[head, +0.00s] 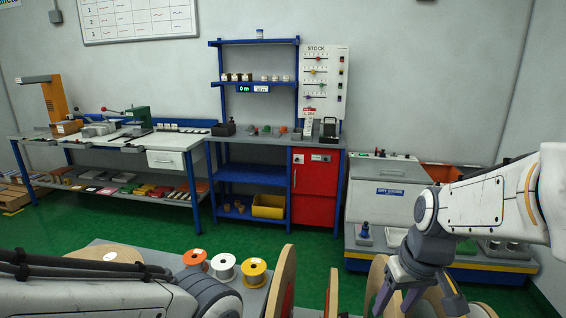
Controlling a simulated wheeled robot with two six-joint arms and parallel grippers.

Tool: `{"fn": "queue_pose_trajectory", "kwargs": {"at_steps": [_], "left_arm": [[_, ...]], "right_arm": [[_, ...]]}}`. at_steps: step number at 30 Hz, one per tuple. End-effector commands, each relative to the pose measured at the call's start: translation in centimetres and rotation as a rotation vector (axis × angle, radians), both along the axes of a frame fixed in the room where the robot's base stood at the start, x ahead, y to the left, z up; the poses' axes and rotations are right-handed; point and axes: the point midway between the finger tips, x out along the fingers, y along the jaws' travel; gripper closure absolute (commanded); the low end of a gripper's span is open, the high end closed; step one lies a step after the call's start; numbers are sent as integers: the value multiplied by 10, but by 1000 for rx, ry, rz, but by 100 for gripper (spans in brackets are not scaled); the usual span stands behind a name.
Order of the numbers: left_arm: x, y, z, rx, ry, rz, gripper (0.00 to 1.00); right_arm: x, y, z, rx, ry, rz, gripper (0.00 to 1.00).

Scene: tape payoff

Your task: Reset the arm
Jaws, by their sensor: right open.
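My right arm comes in from the right edge, white with dark grey joints, and bends downward at the wrist. My right gripper (398,303) points down at the bottom right, open, with its purplish fingers apart. It is in front of large tan reel discs (433,302), partly covering them. I cannot tell whether it touches them. No object shows between its fingers. My left arm lies low across the bottom left, with dark cables along it. Its gripper is out of the picture.
A blue shelf bench (250,173), a red cabinet (313,188) and a grey machine (378,205) line the back. Green floor lies between.

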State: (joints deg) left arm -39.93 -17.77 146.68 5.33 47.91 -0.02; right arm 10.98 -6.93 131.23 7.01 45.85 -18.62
Motion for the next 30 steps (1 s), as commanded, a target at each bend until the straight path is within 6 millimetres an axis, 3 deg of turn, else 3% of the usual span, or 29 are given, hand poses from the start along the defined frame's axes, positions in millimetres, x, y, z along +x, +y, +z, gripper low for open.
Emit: {"fn": "queue_pose_trajectory", "kwargs": {"at_steps": [1,6,9,12,18,26,27,30], "left_arm": [[0,0,0,0,0,0,100],[0,0,0,0,0,0,100],[0,0,0,0,0,0,100],[0,0,0,0,0,0,100],[0,0,0,0,0,0,100],[0,0,0,0,0,0,100],[0,0,0,0,0,0,100],[0,0,0,0,0,0,100]], "right_arm": [[-8,29,-2,4,12,70,43],[-51,105,-12,11,61,268,43],[-84,138,-18,6,90,381,43],[-114,158,-24,-3,113,474,43],[-149,173,-30,-18,138,575,43],[-154,174,-31,-20,142,586,43],[-154,174,-31,-20,142,586,50],[-154,174,-31,-20,142,586,50]]}}
